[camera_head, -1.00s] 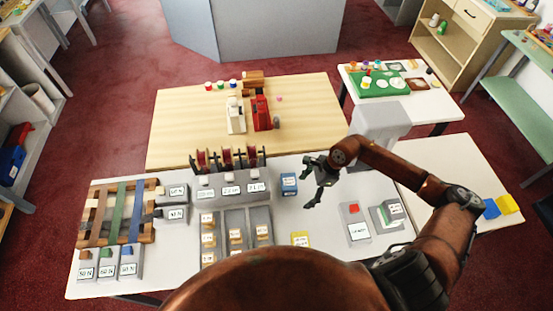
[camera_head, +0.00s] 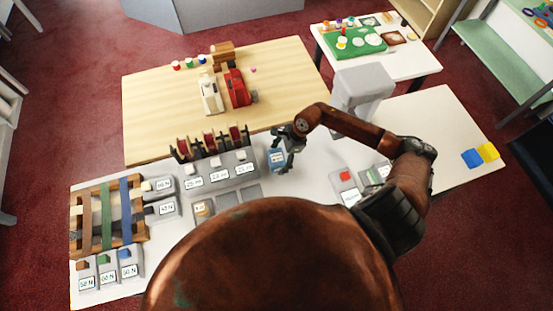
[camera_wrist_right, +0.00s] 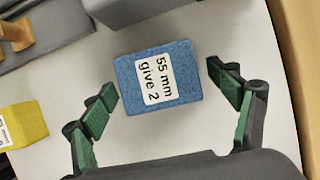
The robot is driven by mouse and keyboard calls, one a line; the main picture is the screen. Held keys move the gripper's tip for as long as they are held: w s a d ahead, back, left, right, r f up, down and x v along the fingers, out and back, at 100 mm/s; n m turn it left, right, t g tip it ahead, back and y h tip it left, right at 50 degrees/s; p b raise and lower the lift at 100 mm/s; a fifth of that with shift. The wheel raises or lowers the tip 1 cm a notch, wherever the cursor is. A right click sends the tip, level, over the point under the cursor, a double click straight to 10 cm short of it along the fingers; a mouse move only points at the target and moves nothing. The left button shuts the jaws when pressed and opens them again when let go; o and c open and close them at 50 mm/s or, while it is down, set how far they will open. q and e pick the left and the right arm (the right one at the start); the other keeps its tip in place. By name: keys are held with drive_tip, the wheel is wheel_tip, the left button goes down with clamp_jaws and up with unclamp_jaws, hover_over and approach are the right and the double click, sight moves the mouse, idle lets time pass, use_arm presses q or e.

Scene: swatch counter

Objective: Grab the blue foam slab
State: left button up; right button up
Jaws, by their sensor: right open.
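The blue foam slab (camera_wrist_right: 157,85) lies on the white counter in the right wrist view, with a white label reading "55 mm give 2". In the head view, the slab (camera_head: 276,159) is partly covered by my right gripper (camera_head: 283,153). My right gripper is open, with one green-padded finger on each side of the slab in the wrist view. A gap shows between each fingertip and the slab, so it is not gripped. My left gripper is not in view.
A yellow block (camera_wrist_right: 22,125) lies left of the slab in the wrist view. A grey stand with spools (camera_head: 215,170) is left of the gripper. A big grey form (camera_head: 360,92) stands at the right. Blue (camera_head: 471,157) and yellow (camera_head: 488,151) blocks lie far right.

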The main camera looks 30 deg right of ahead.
drive_tip(key=shift+a+f, duration=0.15)
drive_tip(key=shift+f, duration=0.25)
drive_tip(key=c, duration=1.2)
